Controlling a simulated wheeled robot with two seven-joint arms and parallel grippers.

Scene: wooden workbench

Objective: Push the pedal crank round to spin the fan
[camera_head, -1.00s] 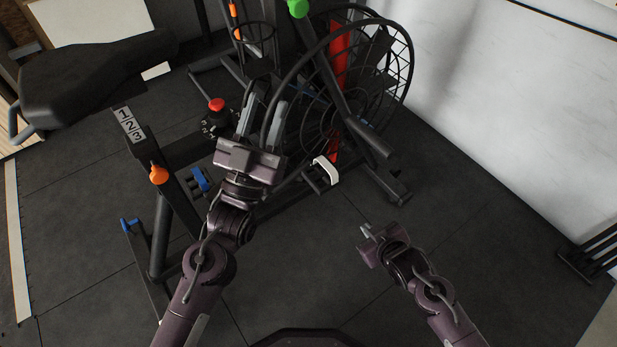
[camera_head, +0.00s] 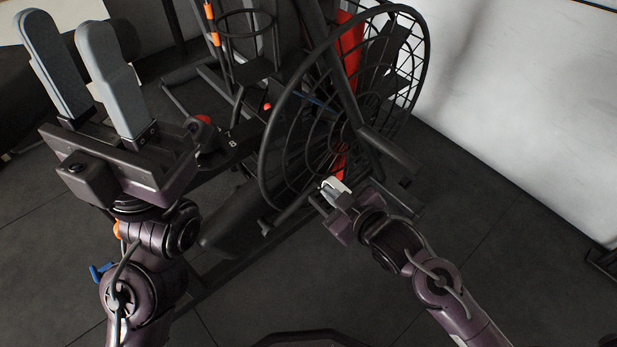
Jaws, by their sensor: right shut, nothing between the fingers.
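The exercise bike's fan (camera_head: 410,55) sits in a round black wire cage, with red panels (camera_head: 348,45) showing through the bars. A pedal with a white edge (camera_head: 337,183) is low in front of the cage; the crank arm is mostly hidden. My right gripper (camera_head: 331,189) is shut and empty, its fingertips right at the pedal. I cannot tell whether they touch it. My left gripper (camera_head: 70,30) is raised at the upper left, close to the camera. Its two grey fingers stand apart with nothing between them.
A black bottle-cage-like ring holder (camera_head: 247,40) and a red knob (camera_head: 203,121) are on the bike frame left of the fan. A white wall (camera_head: 520,110) stands to the right.

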